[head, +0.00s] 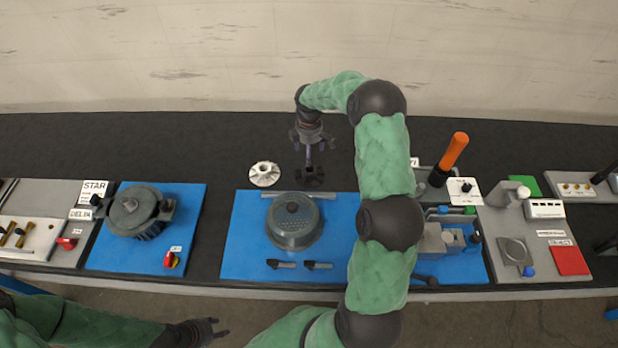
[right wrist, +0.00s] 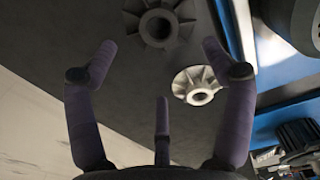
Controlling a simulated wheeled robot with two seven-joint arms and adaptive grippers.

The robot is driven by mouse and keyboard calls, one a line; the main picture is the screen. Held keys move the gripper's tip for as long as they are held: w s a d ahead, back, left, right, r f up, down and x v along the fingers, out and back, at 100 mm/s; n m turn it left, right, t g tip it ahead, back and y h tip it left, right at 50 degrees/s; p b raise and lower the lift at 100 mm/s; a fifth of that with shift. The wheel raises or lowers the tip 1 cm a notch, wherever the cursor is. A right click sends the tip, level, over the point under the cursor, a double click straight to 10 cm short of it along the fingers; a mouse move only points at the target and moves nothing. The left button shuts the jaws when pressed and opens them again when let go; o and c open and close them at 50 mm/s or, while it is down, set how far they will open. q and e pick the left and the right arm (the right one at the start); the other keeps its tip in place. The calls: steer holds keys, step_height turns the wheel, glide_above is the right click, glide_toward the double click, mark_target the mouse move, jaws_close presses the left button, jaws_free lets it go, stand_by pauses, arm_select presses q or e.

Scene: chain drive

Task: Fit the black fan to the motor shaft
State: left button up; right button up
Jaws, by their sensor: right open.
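The black fan (head: 311,175) lies on the dark bench top just behind the middle blue mat. In the right wrist view it is the darker fan (right wrist: 158,27) at the top, hub facing me. My right gripper (head: 310,152) is above the black fan with fingers pointing down. In its wrist view the fingers (right wrist: 160,75) are spread and empty, apart from the fan. A grey motor with a round vented end (head: 293,221) stands on the middle mat; I cannot make out its shaft. My left gripper (head: 219,328) is open and empty in front of the bench, low in the head view.
A white fan (head: 264,174) lies left of the black one and also shows in the wrist view (right wrist: 198,86). Another motor (head: 135,212) stands left. A vise and orange-handled lever (head: 455,152) stand right.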

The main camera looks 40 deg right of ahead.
mark_target(310, 170)
step_height(310, 170, down, 11)
steer(key=shift+d+r, duration=0.1)
steer(key=shift+d, duration=0.05)
steer(key=shift+s, duration=0.1)
steer(key=c, duration=1.4)
